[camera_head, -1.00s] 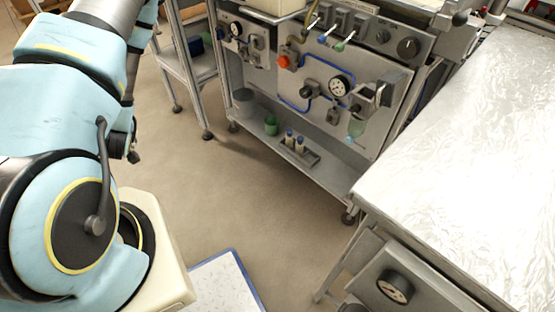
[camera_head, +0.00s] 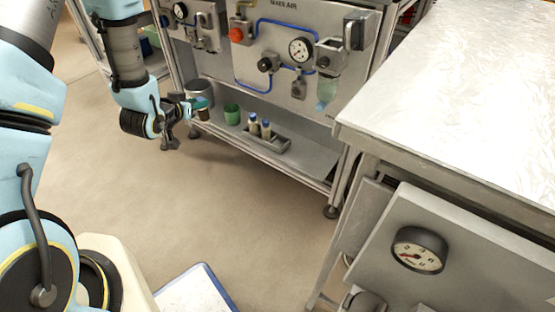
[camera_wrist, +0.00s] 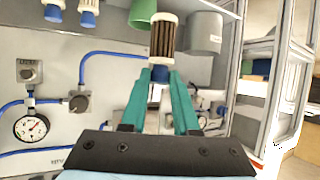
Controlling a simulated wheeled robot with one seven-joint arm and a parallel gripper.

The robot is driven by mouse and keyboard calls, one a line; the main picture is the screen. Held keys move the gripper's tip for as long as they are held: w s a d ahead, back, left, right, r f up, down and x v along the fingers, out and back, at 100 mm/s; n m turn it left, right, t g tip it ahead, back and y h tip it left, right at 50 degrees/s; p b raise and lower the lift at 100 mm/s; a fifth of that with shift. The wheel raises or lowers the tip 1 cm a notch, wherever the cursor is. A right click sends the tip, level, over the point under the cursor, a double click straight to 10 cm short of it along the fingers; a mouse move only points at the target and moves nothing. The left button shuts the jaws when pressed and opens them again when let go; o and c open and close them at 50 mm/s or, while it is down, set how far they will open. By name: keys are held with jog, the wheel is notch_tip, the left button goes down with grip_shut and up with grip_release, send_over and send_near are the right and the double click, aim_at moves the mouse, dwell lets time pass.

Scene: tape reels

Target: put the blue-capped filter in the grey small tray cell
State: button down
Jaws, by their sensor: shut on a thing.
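My gripper (camera_head: 199,103) is at the left front of the cart's lower shelf, its teal fingers shut on a filter (camera_head: 204,115). In the wrist view, which looks upside down, the filter (camera_wrist: 163,38) has a brown pleated body, a pale end ring and a blue cap between the fingertips of my gripper (camera_wrist: 160,80). The grey small tray (camera_head: 283,148) lies on the lower shelf to the right of my gripper. Two pale, blue-capped pieces (camera_head: 260,128) stand in it; its right part looks empty. The tray's inside is hard to make out.
The gauge panel (camera_head: 285,60) rises behind the shelf. A metal-topped table (camera_head: 460,90) is at the right. The floor in front is clear.

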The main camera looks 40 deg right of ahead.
jog(key=s+d+m+g+h+b, duration=0.2)
jog(key=s+d+m+g+b, duration=0.9)
jog(key=s+d, duration=0.45)
jog(key=f+b, duration=0.1)
jog(key=f, duration=0.2)
jog(key=f+n+t+b, duration=0.1)
jog(key=f+b, duration=0.1)
jog(key=f+n+b, duration=0.1)
jog(key=f+b, duration=0.1)
jog(key=f, duration=0.1)
jog(key=shift+w+d+f, duration=0.1)
jog(key=shift+w+f, duration=0.2)
jog(key=shift+w, duration=0.1)
jog(key=shift+r, duration=0.1)
jog(key=c, duration=0.9)
grip_release()
jog(key=shift+c, duration=0.2)
